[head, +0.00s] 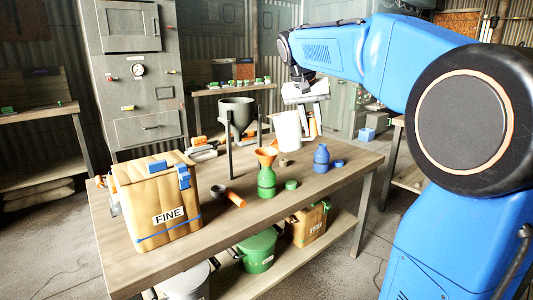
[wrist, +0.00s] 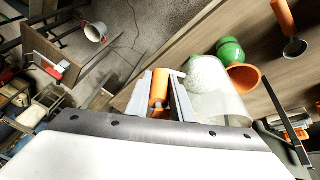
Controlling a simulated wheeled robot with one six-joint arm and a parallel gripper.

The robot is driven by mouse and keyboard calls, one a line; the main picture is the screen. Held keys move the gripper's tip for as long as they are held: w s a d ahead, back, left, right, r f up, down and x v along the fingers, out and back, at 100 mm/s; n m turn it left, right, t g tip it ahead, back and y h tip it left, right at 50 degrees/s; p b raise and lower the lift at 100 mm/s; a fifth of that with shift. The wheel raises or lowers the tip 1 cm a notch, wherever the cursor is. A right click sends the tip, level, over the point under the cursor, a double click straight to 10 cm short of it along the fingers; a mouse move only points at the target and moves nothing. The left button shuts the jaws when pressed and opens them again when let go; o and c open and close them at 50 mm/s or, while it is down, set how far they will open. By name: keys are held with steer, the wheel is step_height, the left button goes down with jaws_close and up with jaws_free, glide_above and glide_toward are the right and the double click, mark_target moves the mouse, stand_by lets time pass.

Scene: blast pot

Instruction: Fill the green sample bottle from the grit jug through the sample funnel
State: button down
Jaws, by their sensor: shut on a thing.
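The green sample bottle (head: 266,184) stands upright on the workbench, and the orange sample funnel (head: 266,156) sits in its mouth. In the wrist view the funnel (wrist: 243,77) and bottle (wrist: 229,50) show beside the jug. The pale grit jug (head: 286,131) is raised above the bench, to the right of the funnel in the head view, and looks nearly upright there. My gripper (wrist: 160,92) is shut on the jug's orange handle. No stream of grit is visible.
A grey hopper (head: 237,113) on a stand is behind the funnel. A blue bottle (head: 321,158) and a green cap (head: 291,185) stand right of the green bottle.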

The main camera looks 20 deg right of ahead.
steer(key=shift+r, duration=0.2)
steer(key=shift+r, duration=1.4)
